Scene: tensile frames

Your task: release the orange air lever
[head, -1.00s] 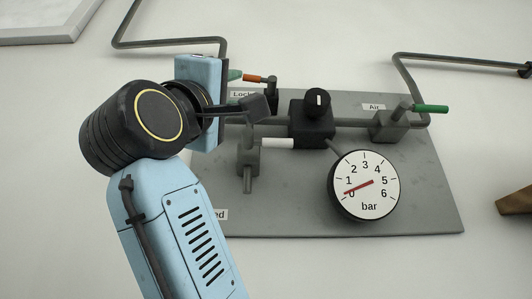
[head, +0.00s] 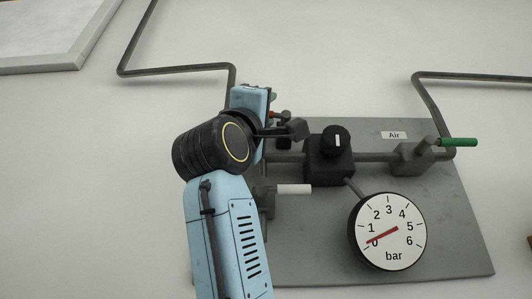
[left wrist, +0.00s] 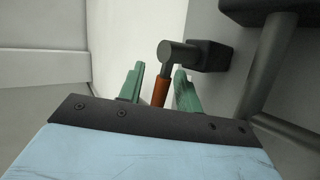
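The orange lever (head: 286,114) is small in the head view, at the upper left of the grey panel, partly behind my left arm. In the left wrist view the orange lever (left wrist: 161,88) hangs from a dark grey stub and stands between two green fingertips. My left gripper (left wrist: 159,92) is open around it, with a gap to the left finger and a narrower one to the right finger. In the head view my left gripper (head: 273,98) is mostly hidden by its own wrist. My right gripper is not in view.
The grey panel (head: 450,230) carries a black knob (head: 335,141), a pressure gauge (head: 393,230) with its needle near 0, a white handle (head: 294,189) and a green lever (head: 458,142) beside the "Air" label (head: 394,135). Bent pipes run along the back.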

